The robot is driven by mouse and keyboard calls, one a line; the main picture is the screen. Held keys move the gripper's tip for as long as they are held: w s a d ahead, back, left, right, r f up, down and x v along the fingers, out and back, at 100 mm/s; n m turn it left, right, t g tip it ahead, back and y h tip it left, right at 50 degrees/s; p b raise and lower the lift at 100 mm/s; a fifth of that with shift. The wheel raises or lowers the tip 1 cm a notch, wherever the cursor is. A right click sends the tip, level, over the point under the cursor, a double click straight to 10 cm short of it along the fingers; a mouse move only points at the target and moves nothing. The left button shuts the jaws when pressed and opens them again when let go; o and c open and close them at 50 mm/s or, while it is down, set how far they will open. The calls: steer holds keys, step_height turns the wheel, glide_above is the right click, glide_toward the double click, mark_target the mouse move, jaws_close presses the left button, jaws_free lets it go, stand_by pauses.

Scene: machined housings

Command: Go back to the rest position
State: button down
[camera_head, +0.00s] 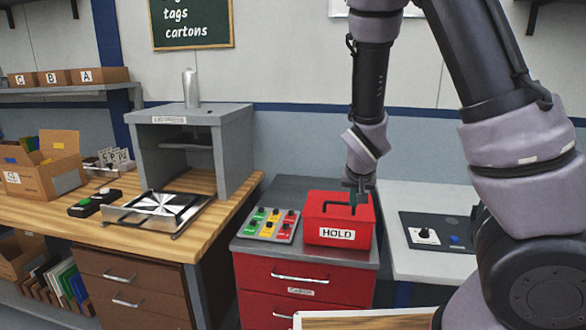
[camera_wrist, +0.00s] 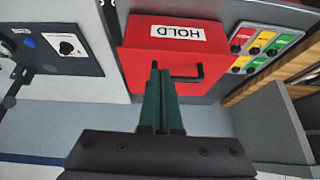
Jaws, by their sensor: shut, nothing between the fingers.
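My gripper (camera_head: 357,188) is at the end of my arm, just over the rear right part of the red HOLD box in the head view. In the wrist view its two green fingers (camera_wrist: 160,75) are together with nothing between them. The red HOLD box (camera_head: 322,235) stands on the grey top of the red cabinet, with a black handle on its lid. In the wrist view the box (camera_wrist: 140,60) shows beyond the fingertips, its black handle (camera_wrist: 198,74) just right of them. I cannot tell whether the fingers touch the box.
A panel of coloured switches (camera_head: 268,225) lies left of the box. A grey inspection stand (camera_head: 232,150) and a patterned plate (camera_head: 165,208) are on the wooden bench. A dark control panel (camera_head: 437,232) is on the white table at right. The wall is behind my arm.

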steer(key=s+d+r+y, duration=0.1)
steer(key=s+d+r, duration=0.1)
steer(key=s+r, duration=0.4)
steer(key=s+d+r+m+y, duration=0.1)
steer(key=s+d+r, duration=0.2)
steer(key=r, duration=0.9)
steer(key=s+d+r+t, duration=0.1)
steer(key=s+d+r, duration=0.2)
steer(key=s+r, duration=0.5)
steer(key=shift+s+r+m+y, duration=0.35)
steer(key=shift+r+m+y, duration=0.05)
steer(key=shift+r, duration=0.25)
